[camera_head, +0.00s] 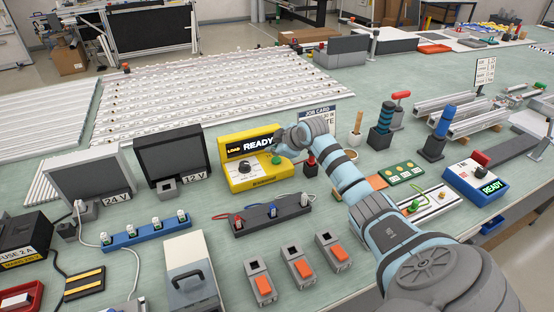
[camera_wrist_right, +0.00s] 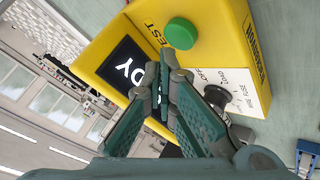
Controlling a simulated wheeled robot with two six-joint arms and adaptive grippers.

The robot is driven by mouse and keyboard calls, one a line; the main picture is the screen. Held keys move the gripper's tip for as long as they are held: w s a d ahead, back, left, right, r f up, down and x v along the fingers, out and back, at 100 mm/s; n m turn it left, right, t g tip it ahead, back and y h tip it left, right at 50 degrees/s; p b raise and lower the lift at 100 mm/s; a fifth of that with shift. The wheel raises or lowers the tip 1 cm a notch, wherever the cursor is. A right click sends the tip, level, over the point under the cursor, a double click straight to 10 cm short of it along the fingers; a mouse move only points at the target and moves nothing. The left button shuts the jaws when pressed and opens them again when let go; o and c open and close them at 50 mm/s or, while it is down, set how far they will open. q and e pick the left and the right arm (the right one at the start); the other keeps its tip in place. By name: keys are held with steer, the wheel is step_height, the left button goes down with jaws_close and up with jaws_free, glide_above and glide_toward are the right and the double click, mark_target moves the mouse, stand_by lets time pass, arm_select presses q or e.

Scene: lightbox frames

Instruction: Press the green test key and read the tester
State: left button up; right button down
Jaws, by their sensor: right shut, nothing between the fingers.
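The yellow tester (camera_head: 238,183) stands on the green bench in the middle of the head view, its dark display (camera_head: 262,146) reading READY. In the right wrist view the display (camera_wrist_right: 128,70) shows partly, with the letters DY legible. The round green test key (camera_wrist_right: 180,33) sits on the yellow face beside the word TEST; it also shows small in the head view (camera_head: 276,160). My right gripper (camera_wrist_right: 163,75) is shut and empty, its tips in front of the tester near the key. I cannot tell whether they touch it. My left gripper is out of view.
A black selector knob (camera_wrist_right: 217,96) is on the tester's face. A dark strip with clips (camera_head: 270,217) and several orange-switch blocks (camera_head: 298,270) lie in front. Dark 12 V (camera_head: 170,152) and 24 V panels stand left.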

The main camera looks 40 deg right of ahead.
mark_target(275, 160)
steer(key=shift+f, duration=0.15)
stand_by(0.4)
steer(key=shift+f, duration=0.25)
steer(key=shift+f, duration=0.6)
stand_by(0.6)
steer(key=shift+r, duration=0.1)
steer(key=shift+r+p, duration=0.9)
step_height(275, 160, up, 5)
steer(key=p, duration=0.5)
steer(key=shift+r, duration=0.1)
